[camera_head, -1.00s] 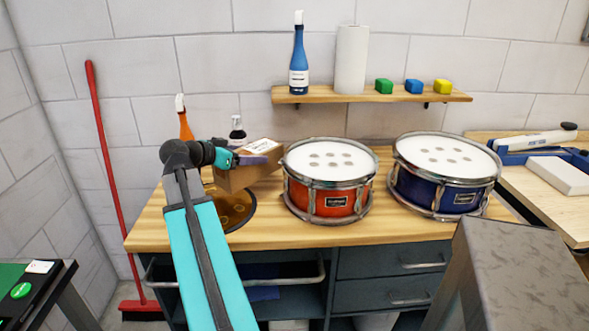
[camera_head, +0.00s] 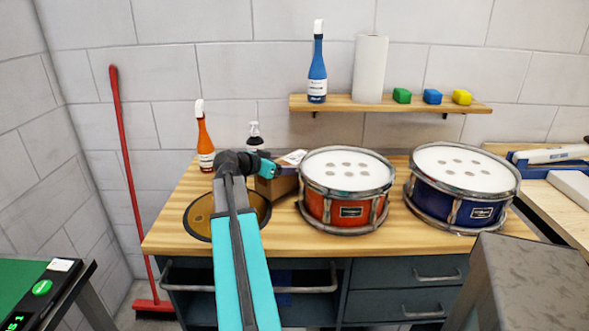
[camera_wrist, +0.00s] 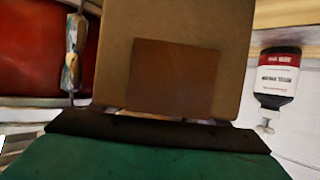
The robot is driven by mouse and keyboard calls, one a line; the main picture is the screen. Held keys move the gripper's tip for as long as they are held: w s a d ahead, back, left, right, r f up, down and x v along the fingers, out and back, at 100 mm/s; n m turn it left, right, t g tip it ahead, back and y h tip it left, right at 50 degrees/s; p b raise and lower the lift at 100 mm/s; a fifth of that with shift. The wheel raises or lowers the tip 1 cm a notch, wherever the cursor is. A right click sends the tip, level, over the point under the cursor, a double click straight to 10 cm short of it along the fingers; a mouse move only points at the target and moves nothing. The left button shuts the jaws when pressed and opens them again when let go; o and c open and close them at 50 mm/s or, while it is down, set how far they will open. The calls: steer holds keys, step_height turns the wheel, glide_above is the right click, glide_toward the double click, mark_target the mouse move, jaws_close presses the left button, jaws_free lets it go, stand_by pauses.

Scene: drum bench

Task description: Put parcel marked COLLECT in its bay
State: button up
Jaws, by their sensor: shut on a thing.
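A brown cardboard parcel (camera_head: 274,188) with a pale label on top is at the back of the wooden bench, just left of the red drum. My gripper (camera_head: 268,170) is shut on it, and the arm hides part of its left side. In the wrist view the parcel (camera_wrist: 170,30) fills the middle, close to the jaws, with a darker brown square on its face. The label is too small to read, and I cannot tell whether the parcel touches the bench. I cannot make out a marked bay.
The red drum (camera_head: 345,208) stands close right of the parcel, with a blue drum (camera_head: 480,208) beyond. A dark-rimmed amber disc (camera_head: 200,218) lies at left. An orange spray bottle (camera_head: 205,145) and a dark bottle (camera_head: 255,138) stand behind. A shelf (camera_head: 460,105) hangs above.

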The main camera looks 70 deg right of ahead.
steer(key=shift+d, duration=0.1)
steer(key=x, duration=0.3)
steer(key=shift+d+f+p, duration=0.15)
steer(key=shift+f+p, duration=0.15)
steer(key=shift+s+d+f, duration=0.2)
steer(key=shift+d+f, duration=0.15)
steer(key=shift+f, duration=0.15)
steer(key=shift+f, duration=0.1)
steer(key=o, duration=1.8)
steer(key=shift+w+a, duration=0.1)
steer(key=shift+a, duration=0.25)
steer(key=b+v, duration=0.1)
steer(key=v, duration=1)
steer(key=shift+a+r+b, duration=0.1)
steer(key=shift+r+b, duration=0.2)
steer(key=shift+b, duration=0.1)
